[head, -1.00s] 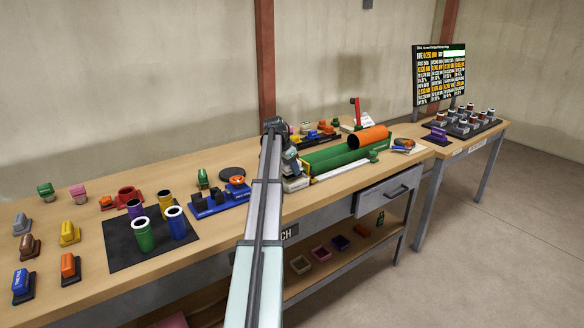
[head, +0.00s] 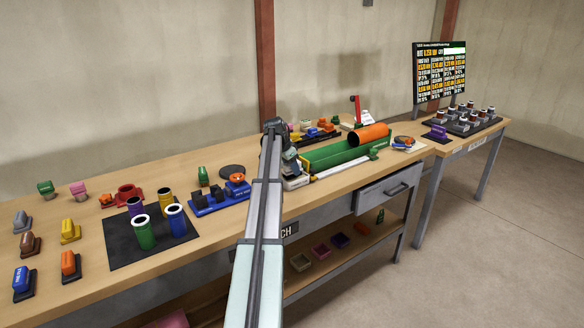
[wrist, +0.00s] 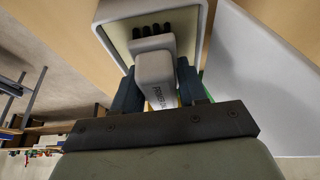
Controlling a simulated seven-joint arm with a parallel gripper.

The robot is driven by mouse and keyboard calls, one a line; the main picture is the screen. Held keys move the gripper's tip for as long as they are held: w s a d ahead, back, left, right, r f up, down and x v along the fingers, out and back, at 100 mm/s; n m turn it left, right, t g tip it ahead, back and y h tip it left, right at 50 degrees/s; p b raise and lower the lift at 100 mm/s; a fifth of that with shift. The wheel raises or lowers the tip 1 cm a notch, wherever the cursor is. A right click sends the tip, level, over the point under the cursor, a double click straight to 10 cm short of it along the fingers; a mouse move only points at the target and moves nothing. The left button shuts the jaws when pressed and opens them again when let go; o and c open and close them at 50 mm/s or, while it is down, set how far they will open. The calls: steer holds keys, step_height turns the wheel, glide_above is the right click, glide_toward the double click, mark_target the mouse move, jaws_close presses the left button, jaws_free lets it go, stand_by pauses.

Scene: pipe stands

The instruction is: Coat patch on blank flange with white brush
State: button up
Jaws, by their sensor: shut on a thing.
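My gripper (wrist: 160,92) is shut on a white-grey block with dark lettering (wrist: 155,82), which seems to be the white brush. Several short dark pieces (wrist: 153,30) show at its far end. That end is over or inside a white box-like thing with a cream inner face (wrist: 118,32); I cannot tell whether they touch. In the head view my gripper (head: 290,160) is low at the bench middle, mostly hidden by my arm. A dark round disc (head: 232,171) lies left of it; I cannot tell whether it is the blank flange. No patch can be made out.
Right of my gripper a green trough (head: 335,155) carries an orange pipe (head: 369,134). Left are a blue rack (head: 218,197) and a dark mat (head: 118,248) with upright pipes. Several coloured blocks stand farther left. A board (head: 440,72) stands on the right table.

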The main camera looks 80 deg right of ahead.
steer(key=shift+f, duration=0.1)
steer(key=o, duration=1.2)
steer(key=c, duration=0.4)
steer(key=shift+o, duration=0.2)
steer(key=shift+r, duration=0.25)
steer(key=c, duration=0.8)
steer(key=shift+c, duration=0.2)
